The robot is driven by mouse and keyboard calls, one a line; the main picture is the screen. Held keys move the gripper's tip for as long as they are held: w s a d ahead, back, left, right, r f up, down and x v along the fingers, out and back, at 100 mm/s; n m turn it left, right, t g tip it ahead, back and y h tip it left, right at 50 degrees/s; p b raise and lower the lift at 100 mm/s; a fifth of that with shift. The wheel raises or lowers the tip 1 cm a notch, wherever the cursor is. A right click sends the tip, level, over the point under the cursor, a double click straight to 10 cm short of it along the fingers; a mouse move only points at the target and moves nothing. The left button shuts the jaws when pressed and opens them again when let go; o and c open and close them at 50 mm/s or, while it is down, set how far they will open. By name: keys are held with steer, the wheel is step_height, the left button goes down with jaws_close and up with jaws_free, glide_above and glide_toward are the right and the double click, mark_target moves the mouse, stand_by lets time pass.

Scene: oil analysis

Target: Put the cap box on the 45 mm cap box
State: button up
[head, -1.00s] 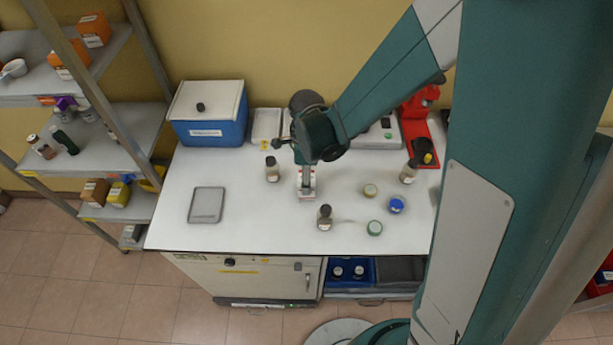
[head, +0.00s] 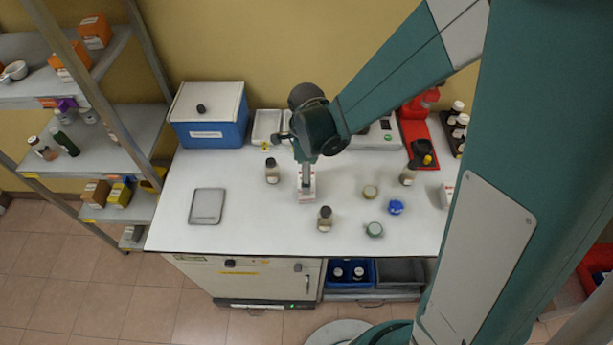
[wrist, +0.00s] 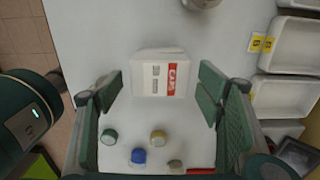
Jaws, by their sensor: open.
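A white box with a red label (wrist: 160,76) stands on the bench, in front of and between the spread fingers of my gripper (wrist: 160,88) in the wrist view. The fingers are open, with a gap on both sides of the box. In the head view the same box (head: 307,196) shows below my gripper (head: 306,176), which partly covers it. I cannot read its label or tell whether it is one box or two stacked. Another white box (head: 447,191) shows at the bench's right, partly hidden by my arm; its label is unreadable.
A grey tray (head: 207,206) lies left. A blue cooler (head: 210,128) stands at the back left.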

step_height(320, 180, up, 10)
steer(key=shift+f, duration=0.15)
stand_by(0.6)
stand_by(0.6)
steer(key=s+d+r+n+t, duration=0.3)
steer(key=s+d+r+n, duration=0.3)
steer(key=d, duration=0.5)
steer(key=s+d+r+n+t, duration=0.4)
steer(key=s+d+r+n, duration=0.3)
steer(key=d+r+n, duration=0.3)
steer(key=shift+s+d+n, duration=0.15)
steer(key=shift+d+n, duration=0.85)
step_height(320, 180, down, 25)
steer(key=b, duration=2.4)
steer(key=shift+r, duration=0.2)
